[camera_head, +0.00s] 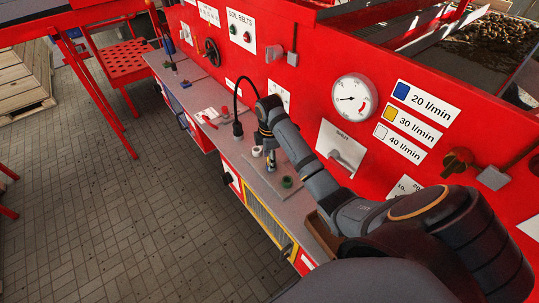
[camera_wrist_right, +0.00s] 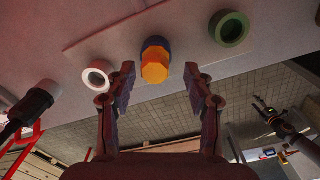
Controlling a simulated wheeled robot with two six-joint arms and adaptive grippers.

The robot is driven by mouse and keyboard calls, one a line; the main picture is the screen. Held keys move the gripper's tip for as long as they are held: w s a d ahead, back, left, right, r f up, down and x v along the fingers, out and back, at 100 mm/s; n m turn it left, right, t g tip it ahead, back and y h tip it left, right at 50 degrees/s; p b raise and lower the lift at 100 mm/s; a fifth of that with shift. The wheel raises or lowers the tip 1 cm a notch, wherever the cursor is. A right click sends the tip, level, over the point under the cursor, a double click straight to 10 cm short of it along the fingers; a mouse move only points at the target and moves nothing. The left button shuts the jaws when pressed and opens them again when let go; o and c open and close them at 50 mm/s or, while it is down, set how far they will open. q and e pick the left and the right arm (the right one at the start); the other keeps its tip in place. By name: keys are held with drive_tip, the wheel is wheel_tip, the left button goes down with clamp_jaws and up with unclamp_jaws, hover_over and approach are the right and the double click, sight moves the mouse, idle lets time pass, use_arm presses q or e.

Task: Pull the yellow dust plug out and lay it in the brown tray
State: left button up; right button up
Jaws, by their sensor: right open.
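The yellow dust plug (camera_wrist_right: 154,66) shows in the right wrist view as an orange-yellow hexagonal cap with a blue band, on the grey panel. My right gripper (camera_wrist_right: 158,80) is open, one finger on each side of the plug, with gaps visible between. In the head view my right gripper (camera_head: 270,160) points down at the red machine's grey ledge, and the plug cannot be made out there. The brown tray (camera_head: 323,232) is partly hidden behind my right arm. What looks like my left gripper (camera_wrist_right: 262,106) is small at the right of the wrist view; its opening is unclear.
A white ring fitting (camera_wrist_right: 98,76) and a green ring fitting (camera_wrist_right: 230,28) flank the plug. A black cable with a connector (camera_head: 238,128) stands left of my gripper. Red-handled pliers (camera_head: 210,119) lie further along the ledge (camera_head: 190,95). The red panel wall rises behind.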

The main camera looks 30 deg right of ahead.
drive_tip(key=shift+w+d+f, duration=0.1)
drive_tip(key=shift+d, duration=0.1)
drive_tip(key=shift+w, duration=0.2)
drive_tip(key=c, duration=0.7)
drive_tip(key=shift+c, duration=1.1)
clamp_jaws()
drive_tip(key=shift+o, duration=1.1)
unclamp_jaws()
drive_tip(key=shift+s, duration=0.1)
clamp_jaws()
drive_tip(key=shift+r+p, duration=0.9)
drive_tip(key=shift+p, duration=0.4)
drive_tip(key=shift+r, duration=0.75)
use_arm(q)
drive_tip(key=r, duration=0.3)
drive_tip(key=shift+w+d+r, duration=0.15)
drive_tip(key=shift+w+d, duration=0.05)
drive_tip(key=shift+w, duration=0.15)
use_arm(e)
drive_tip(key=shift+r, duration=0.1)
